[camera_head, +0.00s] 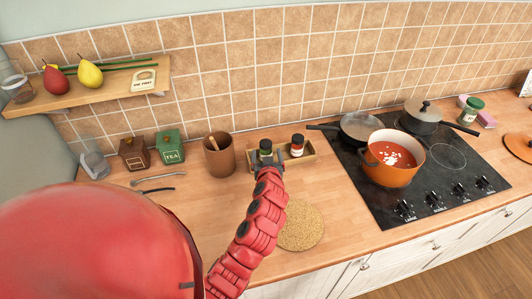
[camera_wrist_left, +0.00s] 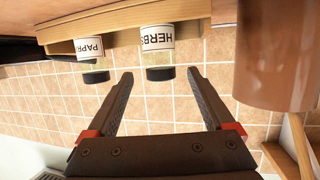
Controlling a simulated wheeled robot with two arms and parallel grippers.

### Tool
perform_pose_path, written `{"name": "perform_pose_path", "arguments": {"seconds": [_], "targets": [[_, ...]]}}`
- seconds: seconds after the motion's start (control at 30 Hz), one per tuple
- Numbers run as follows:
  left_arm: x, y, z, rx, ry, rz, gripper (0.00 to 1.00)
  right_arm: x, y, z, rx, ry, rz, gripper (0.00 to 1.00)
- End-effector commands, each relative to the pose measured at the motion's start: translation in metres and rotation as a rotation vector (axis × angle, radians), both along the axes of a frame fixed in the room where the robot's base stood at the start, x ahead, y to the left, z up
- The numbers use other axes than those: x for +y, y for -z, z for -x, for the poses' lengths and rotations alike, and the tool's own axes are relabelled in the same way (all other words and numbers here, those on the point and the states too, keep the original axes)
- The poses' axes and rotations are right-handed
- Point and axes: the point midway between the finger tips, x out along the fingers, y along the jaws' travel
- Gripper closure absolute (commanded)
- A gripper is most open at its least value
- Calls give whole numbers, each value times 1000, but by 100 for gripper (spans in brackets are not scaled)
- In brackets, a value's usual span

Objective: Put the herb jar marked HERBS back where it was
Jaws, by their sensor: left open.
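The HERBS jar (camera_wrist_left: 157,42), with a white label and black lid, stands in a shallow wooden rack (camera_wrist_left: 110,20); the left wrist view shows it upside down. In the head view it is the left jar (camera_head: 265,147) in the rack (camera_head: 312,152). A paprika jar (camera_wrist_left: 90,55) with a label partly cut off stands beside it, and it shows on the right in the head view (camera_head: 297,144). My left gripper (camera_wrist_left: 159,76) is open, its fingertips on either side of the HERBS lid with gaps. My right gripper is out of view.
A brown cup (camera_head: 219,157) with a wooden utensil stands left of the rack. A round mat (camera_head: 301,228) lies in front. The hob, with an orange pot of soup (camera_head: 391,166) and pans, is at right. A tea tin (camera_head: 170,147) stands at left.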

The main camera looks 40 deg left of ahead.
Motion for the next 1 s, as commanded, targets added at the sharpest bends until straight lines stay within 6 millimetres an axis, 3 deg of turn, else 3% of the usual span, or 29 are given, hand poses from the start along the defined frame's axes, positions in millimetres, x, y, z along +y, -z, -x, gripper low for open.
{"name": "perform_pose_path", "arguments": {"seconds": [0.33,1.0], "targets": [[-20,-9,26,0,0,1,13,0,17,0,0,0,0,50],[-21,-10,28,2,-1,1,13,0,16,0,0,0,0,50]]}}
